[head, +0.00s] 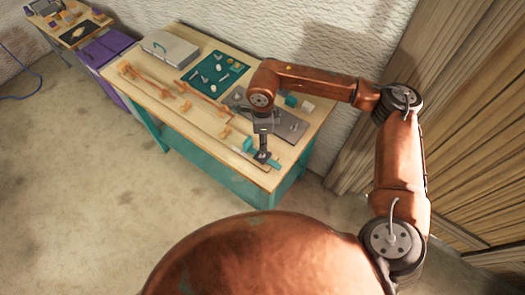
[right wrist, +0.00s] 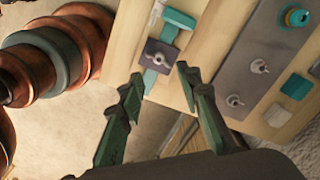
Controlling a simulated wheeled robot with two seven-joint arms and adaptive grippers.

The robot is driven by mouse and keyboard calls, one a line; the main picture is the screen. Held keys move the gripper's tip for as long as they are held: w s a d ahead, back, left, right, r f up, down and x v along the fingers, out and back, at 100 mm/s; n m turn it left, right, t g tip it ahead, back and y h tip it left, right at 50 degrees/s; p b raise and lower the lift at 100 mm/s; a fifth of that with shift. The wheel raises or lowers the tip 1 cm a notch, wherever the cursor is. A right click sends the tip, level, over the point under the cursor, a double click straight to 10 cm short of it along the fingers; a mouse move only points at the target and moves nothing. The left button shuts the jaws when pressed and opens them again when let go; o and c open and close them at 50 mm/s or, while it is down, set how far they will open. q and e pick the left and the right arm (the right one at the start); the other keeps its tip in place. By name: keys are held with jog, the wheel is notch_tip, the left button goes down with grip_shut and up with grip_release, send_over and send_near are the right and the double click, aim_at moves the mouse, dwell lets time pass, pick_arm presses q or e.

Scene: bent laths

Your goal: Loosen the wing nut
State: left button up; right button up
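In the right wrist view a small silvery wing nut (right wrist: 157,59) sits on a dark grey square plate (right wrist: 168,50) over a teal strip (right wrist: 180,18) at the bench edge. My right gripper (right wrist: 159,73) is open, its two dark green fingers apart, with the wing nut just beyond the gap between the tips; no contact shows. In the head view my right gripper (head: 263,152) points down over the near right corner of the bench and mostly hides the wing nut. My left gripper is not in view.
A longer grey plate (head: 292,127) with more wing-nut-like fittings lies beside it on the wooden bench (head: 200,125). Bent laths with orange clamps (head: 184,107), a teal mat (head: 212,76) with small parts and a grey case (head: 170,48) lie farther off. Wooden boards (head: 450,110) stand right.

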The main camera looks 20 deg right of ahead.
notch_tip(320, 180, down, 7)
jog(key=shift+f, duration=0.15)
jog(key=shift+c, duration=0.7)
grip_shut()
